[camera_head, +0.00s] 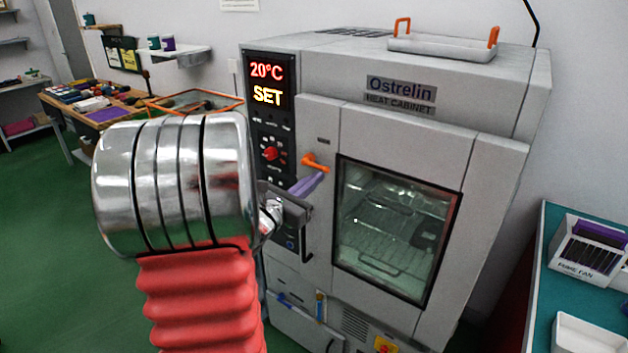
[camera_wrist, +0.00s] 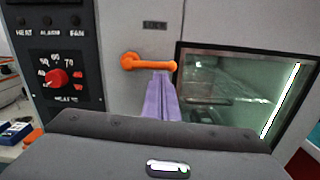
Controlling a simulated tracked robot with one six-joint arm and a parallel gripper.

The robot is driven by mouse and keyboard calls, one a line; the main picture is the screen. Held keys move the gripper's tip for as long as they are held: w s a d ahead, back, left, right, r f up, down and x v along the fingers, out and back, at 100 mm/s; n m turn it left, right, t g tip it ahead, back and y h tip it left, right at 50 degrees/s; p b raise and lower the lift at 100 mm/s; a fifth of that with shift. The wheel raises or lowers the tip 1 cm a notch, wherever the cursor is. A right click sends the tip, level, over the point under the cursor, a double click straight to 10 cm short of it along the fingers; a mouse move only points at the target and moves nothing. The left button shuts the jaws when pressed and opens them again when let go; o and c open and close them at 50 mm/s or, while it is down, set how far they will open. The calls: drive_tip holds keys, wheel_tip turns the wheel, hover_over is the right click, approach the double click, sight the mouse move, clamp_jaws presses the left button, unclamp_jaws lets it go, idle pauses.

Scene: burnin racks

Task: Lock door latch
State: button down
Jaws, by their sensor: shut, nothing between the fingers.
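The door latch is an orange lever (camera_head: 315,163) on the left part of the heat cabinet's door, left of the window. In the wrist view the lever (camera_wrist: 148,63) lies nearly horizontal, its pivot at the left, below a small dark label (camera_wrist: 154,25). My gripper (camera_head: 318,179) has purple fingers, shut together and empty. Its fingertips (camera_wrist: 163,74) are just under the lever's right part; I cannot tell whether they touch it. The cabinet door (camera_head: 322,125) looks closed. My wrist hides part of the door below the latch.
The control panel (camera_head: 270,135) reads 20°C and SET, with a red knob (camera_head: 270,153). A tray with orange handles (camera_head: 445,47) sits on the cabinet. A teal bench (camera_head: 542,300) stands at the right, a cluttered wooden table (camera_head: 125,121) at the left. Green floor is clear at the left.

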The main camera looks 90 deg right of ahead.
drive_tip(key=w+a+f, duration=0.4)
drive_tip(key=w+a, duration=0.1)
drive_tip(key=a, duration=0.4)
drive_tip(key=shift+w+f, duration=0.2)
drive_tip(key=shift+w, duration=0.2)
idle(0.9)
